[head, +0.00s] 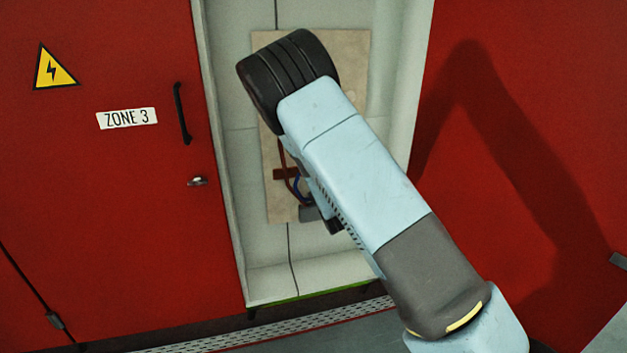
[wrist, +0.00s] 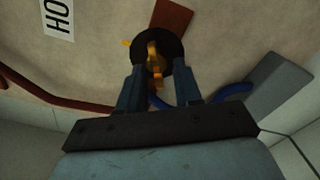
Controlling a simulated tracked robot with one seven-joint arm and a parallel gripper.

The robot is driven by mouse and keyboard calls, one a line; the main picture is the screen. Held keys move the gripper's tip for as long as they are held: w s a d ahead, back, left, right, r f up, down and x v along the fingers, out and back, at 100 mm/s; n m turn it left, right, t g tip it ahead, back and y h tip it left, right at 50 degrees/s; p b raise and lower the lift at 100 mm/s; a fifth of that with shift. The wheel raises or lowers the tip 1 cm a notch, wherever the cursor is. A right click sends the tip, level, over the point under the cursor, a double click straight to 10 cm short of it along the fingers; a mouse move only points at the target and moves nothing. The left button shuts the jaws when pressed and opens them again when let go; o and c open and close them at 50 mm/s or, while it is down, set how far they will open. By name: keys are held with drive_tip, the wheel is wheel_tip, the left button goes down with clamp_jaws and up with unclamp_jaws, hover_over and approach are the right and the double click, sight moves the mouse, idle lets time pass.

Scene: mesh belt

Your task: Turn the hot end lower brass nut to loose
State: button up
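In the wrist view a brass wing-shaped nut (wrist: 155,62) stands in front of a dark round disc (wrist: 173,42) on a beige board. My gripper (wrist: 159,74) points at it with its two blue-grey fingers apart, one on each side of the nut's near end. A gap shows between the brass and each finger, so the gripper appears open and not clamped. Whether this is the lower nut of the hot end cannot be told from this view. In the head view my arm hides the nut and my gripper's fingertips.
A cut-off label reading "HO" (wrist: 58,18) is on the board. A red-brown bar (wrist: 171,16), a red cable (wrist: 72,104), a blue cable (wrist: 234,90) and a grey block (wrist: 276,88) are close by. The board (head: 352,60) sits in a pale recess between red panels (head: 110,220).

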drive_tip(key=v, duration=1.3)
drive_tip(key=shift+s, duration=0.4)
drive_tip(key=shift+d, duration=0.15)
drive_tip(key=s+d+r+m+g+h, duration=0.4)
drive_tip(key=d+r+m+g, duration=0.2)
drive_tip(key=d+r+m, duration=0.9)
drive_tip(key=s+d+r+m+g, duration=0.1)
drive_tip(key=s+r+m+g, duration=0.1)
drive_tip(key=s, duration=0.7)
drive_tip(key=s+d+r+m+g, duration=0.2)
drive_tip(key=s+r+m, duration=0.2)
drive_tip(key=s, duration=0.5)
drive_tip(key=s+d+r+m+g+h, duration=0.1)
drive_tip(key=s+r+m, duration=0.3)
drive_tip(key=s, duration=0.5)
drive_tip(key=shift+d+m+g, duration=0.3)
drive_tip(key=shift+m+g, duration=0.1)
drive_tip(key=shift+m, duration=0.8)
